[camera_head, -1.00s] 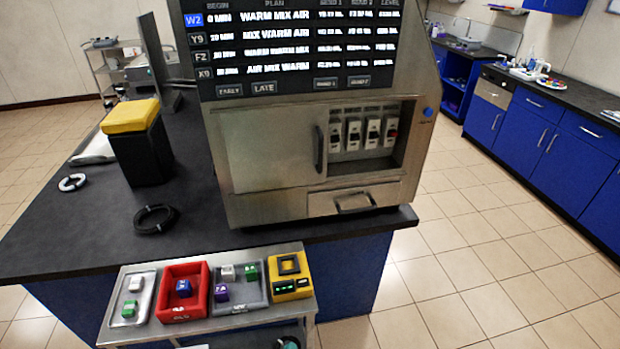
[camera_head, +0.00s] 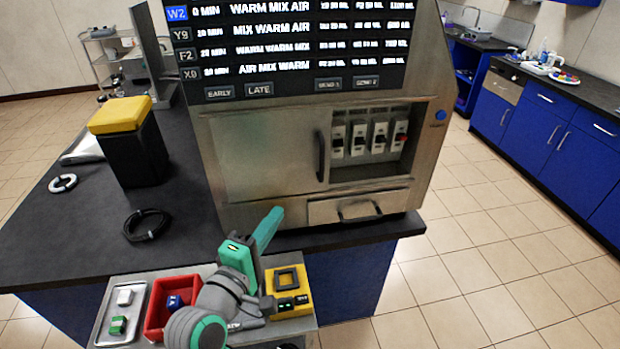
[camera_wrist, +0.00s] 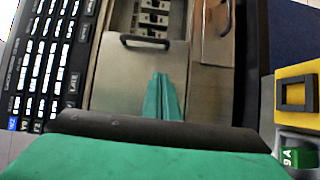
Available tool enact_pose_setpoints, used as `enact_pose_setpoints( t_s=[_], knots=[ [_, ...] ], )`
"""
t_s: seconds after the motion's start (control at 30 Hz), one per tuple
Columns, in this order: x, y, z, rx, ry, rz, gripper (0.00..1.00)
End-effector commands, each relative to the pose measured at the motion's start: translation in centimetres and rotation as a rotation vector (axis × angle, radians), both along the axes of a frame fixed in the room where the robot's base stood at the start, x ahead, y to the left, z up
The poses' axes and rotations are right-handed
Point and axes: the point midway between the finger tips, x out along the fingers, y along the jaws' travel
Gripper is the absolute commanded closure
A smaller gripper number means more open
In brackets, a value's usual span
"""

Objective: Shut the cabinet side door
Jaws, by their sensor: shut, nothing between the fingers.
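The steel cabinet (camera_head: 420,165) stands on the dark bench. Its flat door panel (camera_head: 260,160), with a dark vertical handle (camera_head: 320,156) at its right edge, covers the left part of the front. To its right, an open bay shows several switches (camera_head: 359,138). In the wrist view, the door panel (camera_wrist: 118,80) and its handle (camera_wrist: 150,41) lie beyond my fingers. My gripper (camera_head: 275,214) is shut and empty, its teal fingers in front of the panel's lower right part. In the wrist view the fingertips (camera_wrist: 160,76) point toward the handle; I cannot tell whether they touch the panel.
A drawer (camera_head: 345,207) with a handle sits below the door. A screen (camera_head: 290,45) is above. A small cart below my arm holds a red tray (camera_head: 155,320) and a yellow device (camera_head: 290,291). A black coil (camera_head: 146,224) lies on the bench. Floor at right is clear.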

Motion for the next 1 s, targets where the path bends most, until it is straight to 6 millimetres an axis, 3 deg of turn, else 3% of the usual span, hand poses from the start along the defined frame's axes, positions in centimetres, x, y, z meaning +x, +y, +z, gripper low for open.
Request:
enact_pose_setpoints(
  t_s=[0.27,0.77,1.0],
  knots=[
    [1.3,-0.4,1.0,-0.014,-0.001,-0.019,1.0],
    [9.8,-3.3,0.9,-0.012,-0.001,-0.019,1.0],
    [11.0,-5.9,0.9,-0.011,-0.002,-0.016,1.0]
  ],
)
